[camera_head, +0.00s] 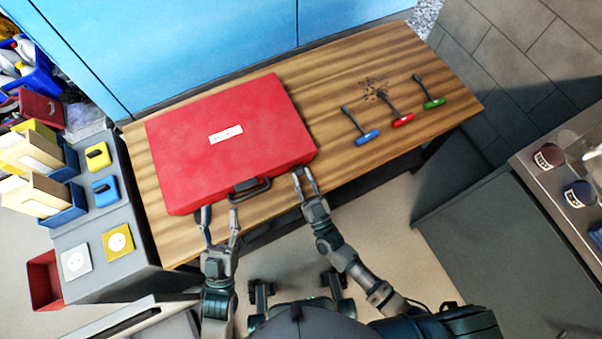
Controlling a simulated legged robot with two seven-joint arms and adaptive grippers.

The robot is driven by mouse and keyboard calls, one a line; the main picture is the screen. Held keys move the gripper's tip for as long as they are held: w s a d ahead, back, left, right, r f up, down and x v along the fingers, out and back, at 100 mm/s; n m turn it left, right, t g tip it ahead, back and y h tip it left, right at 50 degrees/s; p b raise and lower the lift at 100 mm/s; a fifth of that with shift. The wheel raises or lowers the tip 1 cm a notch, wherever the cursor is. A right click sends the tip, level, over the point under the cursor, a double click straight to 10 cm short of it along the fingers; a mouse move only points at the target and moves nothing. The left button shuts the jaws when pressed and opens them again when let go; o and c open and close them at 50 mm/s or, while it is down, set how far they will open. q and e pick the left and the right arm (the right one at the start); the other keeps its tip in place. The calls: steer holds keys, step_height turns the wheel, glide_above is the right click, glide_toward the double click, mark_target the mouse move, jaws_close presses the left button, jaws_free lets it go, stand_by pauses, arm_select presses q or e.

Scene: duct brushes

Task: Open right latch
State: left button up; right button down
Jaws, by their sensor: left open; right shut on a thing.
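A red case (225,140) lies closed on the wooden table (400,165), with a white label on its lid. Its dark handle (250,189) is on the front edge, facing me. My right gripper (305,176) is at the front right corner of the case, where the right latch would be. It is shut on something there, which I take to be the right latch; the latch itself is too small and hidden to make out. My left gripper (220,214) is open in front of the case, left of the handle. The left latch is not clearly visible.
Blue (367,138), red (402,121) and green (434,103) handled brushes lie on the table to the right, near dark debris (374,89). A grey cabinet with boxes and sockets (118,241) stands at left. A counter (540,190) is at right.

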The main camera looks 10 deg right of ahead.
steer(key=shift+f, duration=0.1)
steer(key=c, duration=0.9)
jaws_free()
steer(key=shift+s, duration=0.1)
steer(key=v, duration=1.2)
